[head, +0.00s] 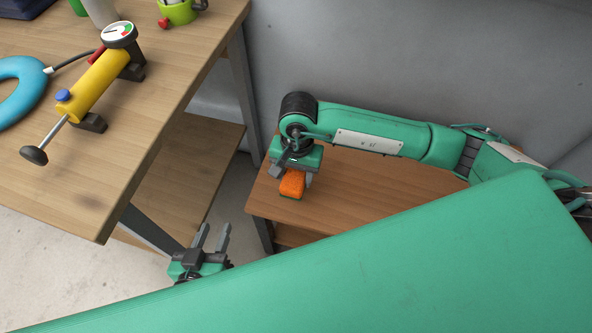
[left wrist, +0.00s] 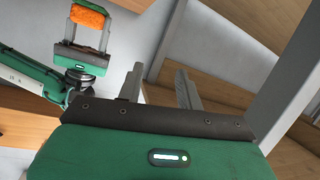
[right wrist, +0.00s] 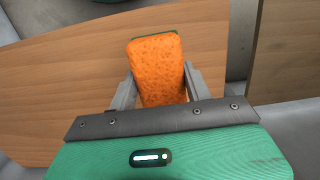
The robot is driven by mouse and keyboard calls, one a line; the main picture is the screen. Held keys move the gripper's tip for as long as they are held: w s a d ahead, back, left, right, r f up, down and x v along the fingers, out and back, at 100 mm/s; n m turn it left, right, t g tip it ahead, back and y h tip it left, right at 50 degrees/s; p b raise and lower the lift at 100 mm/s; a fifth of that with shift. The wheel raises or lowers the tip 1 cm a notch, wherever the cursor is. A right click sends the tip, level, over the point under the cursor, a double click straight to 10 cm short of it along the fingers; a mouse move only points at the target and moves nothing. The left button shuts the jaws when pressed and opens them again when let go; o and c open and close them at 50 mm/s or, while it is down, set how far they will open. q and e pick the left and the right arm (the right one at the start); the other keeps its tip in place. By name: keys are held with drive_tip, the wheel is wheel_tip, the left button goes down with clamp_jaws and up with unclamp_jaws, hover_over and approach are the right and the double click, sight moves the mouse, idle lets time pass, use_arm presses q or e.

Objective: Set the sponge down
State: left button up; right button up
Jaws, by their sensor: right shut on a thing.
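The sponge (head: 291,184) is orange with a green layer on one side. My right gripper (head: 293,176) is shut on it, over the left end of a low brown wooden table (head: 400,188). In the right wrist view the sponge (right wrist: 157,72) sits between the two grey fingers (right wrist: 157,88), with the wooden top (right wrist: 60,85) behind it. I cannot tell whether its lower end touches the top. The sponge also shows in the left wrist view (left wrist: 88,15). My left gripper (head: 213,236) is open and empty, low beside the workbench.
A wooden workbench (head: 190,60) at the left carries a yellow pump with a gauge (head: 92,85), a blue ring (head: 22,90) and a green pot (head: 178,12). A grey wall (head: 420,60) stands behind. My green body covers the lower right. The low table's visible top looks clear.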

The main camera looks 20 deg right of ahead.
use_arm(q)
drive_tip(key=shift+w+r, duration=0.2)
drive_tip(key=shift+w, duration=0.05)
use_arm(e)
drive_tip(key=shift+f, duration=0.15)
